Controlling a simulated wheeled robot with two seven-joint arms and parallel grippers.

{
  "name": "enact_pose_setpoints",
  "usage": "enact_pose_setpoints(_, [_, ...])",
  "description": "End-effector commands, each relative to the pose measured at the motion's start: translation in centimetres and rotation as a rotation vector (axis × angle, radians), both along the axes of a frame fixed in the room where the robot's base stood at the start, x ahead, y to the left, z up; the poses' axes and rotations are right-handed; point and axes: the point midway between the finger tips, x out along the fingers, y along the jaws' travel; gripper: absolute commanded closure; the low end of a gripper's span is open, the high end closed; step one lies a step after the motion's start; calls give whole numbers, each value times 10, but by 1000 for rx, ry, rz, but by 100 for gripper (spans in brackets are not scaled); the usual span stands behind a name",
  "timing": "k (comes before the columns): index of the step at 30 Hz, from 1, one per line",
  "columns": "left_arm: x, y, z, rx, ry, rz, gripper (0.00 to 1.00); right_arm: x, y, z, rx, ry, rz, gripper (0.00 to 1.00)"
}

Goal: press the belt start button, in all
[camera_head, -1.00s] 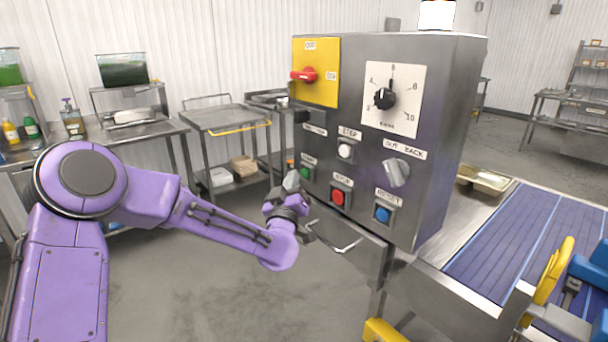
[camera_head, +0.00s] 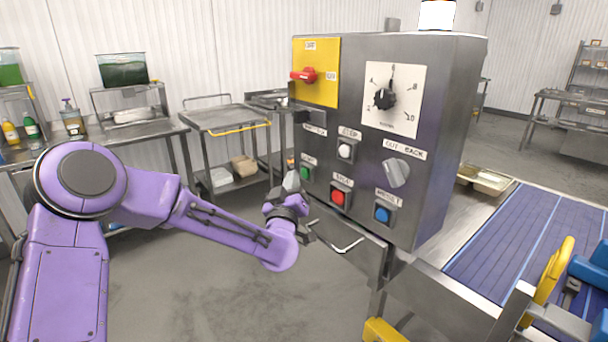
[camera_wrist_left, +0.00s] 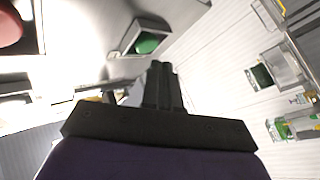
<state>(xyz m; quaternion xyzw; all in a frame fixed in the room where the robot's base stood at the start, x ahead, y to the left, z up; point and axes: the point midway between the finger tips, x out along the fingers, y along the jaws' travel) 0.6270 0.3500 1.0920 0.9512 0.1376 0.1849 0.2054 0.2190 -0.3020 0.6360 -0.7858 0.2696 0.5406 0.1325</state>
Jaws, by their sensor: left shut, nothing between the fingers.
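The green start button (camera_head: 305,173) sits at the lower left of the grey control box (camera_head: 440,130). My left gripper (camera_head: 291,182) is shut and empty, its fingertips just left of and slightly below the green button. In the left wrist view the green button (camera_wrist_left: 147,43) shows beyond the closed fingertips (camera_wrist_left: 160,68), with a gap between them in the picture. I cannot tell the exact distance. Part of a red button (camera_wrist_left: 8,25) shows at that view's top left corner.
The box also carries a red button (camera_head: 338,197), a blue button (camera_head: 382,214), a white button (camera_head: 345,151), a black dial (camera_head: 385,98) and a red switch (camera_head: 304,75). The blue belt (camera_head: 520,245) lies at right.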

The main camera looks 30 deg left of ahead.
Motion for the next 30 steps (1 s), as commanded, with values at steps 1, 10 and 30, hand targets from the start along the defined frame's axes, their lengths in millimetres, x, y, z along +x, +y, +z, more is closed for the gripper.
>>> enact_pose_setpoints(1, [0, 0, 0, 0, 0, 0, 100, 0, 0, 0, 0, 0, 0, 100])
enact_pose_setpoints(10, [0, 0, 0, 0, 0, 0, 100, 0, 0, 0, 0, 0, 0, 100])
enact_pose_setpoints(30, [8, -3, 0, 0, 0, 0, 100, 0, 0, -2, 0, 0, 0, 100])
